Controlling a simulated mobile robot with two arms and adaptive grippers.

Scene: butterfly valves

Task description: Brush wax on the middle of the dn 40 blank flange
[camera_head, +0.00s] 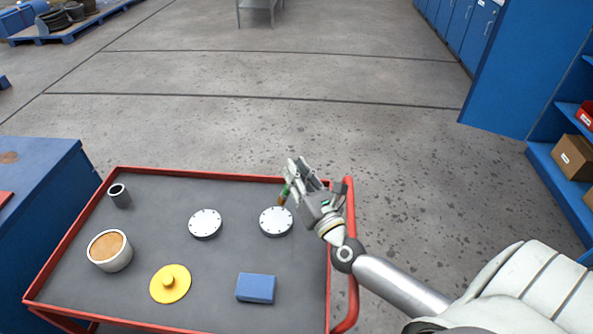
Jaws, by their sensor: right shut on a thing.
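Two round grey-white blank flanges with bolt holes around their rims lie flat on the cart: a left flange (205,223) and a right flange (276,222). I cannot read a size on either. My right gripper (291,182) is shut on a brush (283,198) with a green part and a brown lower end. The brush points down at the far edge of the right flange; I cannot tell whether it touches. A white pot (110,259) with orange-brown contents, perhaps wax, stands at the cart's left. My left gripper is out of view.
The dark cart top (215,280) has a raised red rim. A grey tube (119,196), a yellow disc with a knob (170,284) and a blue block (255,288) sit on it. A blue cabinet (40,200) stands left, blue shelving (560,160) right.

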